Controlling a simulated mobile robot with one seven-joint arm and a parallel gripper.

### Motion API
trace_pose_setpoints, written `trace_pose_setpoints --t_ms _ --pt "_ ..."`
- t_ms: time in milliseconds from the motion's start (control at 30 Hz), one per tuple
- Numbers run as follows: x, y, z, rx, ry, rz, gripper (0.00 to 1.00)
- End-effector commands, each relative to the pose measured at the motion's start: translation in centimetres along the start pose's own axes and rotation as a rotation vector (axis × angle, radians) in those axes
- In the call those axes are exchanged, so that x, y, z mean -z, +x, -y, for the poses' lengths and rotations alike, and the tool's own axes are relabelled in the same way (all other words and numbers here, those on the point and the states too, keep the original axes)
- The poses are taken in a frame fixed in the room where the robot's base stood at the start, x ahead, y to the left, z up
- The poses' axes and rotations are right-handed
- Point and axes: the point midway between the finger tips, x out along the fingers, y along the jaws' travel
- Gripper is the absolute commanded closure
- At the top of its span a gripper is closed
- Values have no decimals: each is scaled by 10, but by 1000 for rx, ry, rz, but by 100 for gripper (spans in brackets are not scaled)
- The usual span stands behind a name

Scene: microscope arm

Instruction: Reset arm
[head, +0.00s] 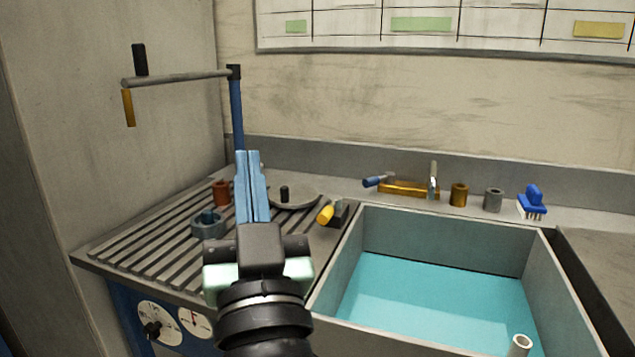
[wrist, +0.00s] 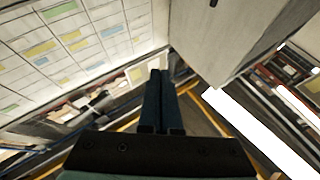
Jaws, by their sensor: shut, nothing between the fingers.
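A grey horizontal arm (head: 180,78) is mounted at the top of an upright blue post (head: 237,115) and reaches left from it. A black knob (head: 139,60) stands up near its left end. A brass-coloured rod (head: 128,108) hangs below that end. My gripper (head: 247,153) points up and away over the ribbed drainboard, below the grey arm. Its blue fingers are together with nothing between them, and they cover the lower part of the post. The closed fingers also show in the wrist view (wrist: 159,74), where I cannot make out the grey arm.
The ribbed drainboard (head: 150,250) holds a blue-grey ring (head: 208,224), a brown cup (head: 221,193) and a round grey lid (head: 300,197). A yellow-ended tool (head: 326,214) lies by the sink (head: 370,213). A wall (head: 110,180) stands close on the left. The air right of the post is clear.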

Motion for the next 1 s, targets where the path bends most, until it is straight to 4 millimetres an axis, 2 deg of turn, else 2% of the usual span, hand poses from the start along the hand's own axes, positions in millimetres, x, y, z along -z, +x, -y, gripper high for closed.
trace_pose_setpoints --t_ms 33,100,167,233,300,700,833,1000 --pt "45 -2 -6 -28 -56 -77 100" --pt "98 -10 -14 -72 -124 -167 100" --pt "142 -23 -19 -117 -179 -245 100" --pt "191 -43 -24 -175 -238 -339 100" --pt "220 -22 -22 -176 -235 -324 100" --pt "325 39 -12 -172 -232 -319 100" --pt "347 51 -10 -171 -232 -319 100" --pt "357 57 -8 -171 -232 -318 100"
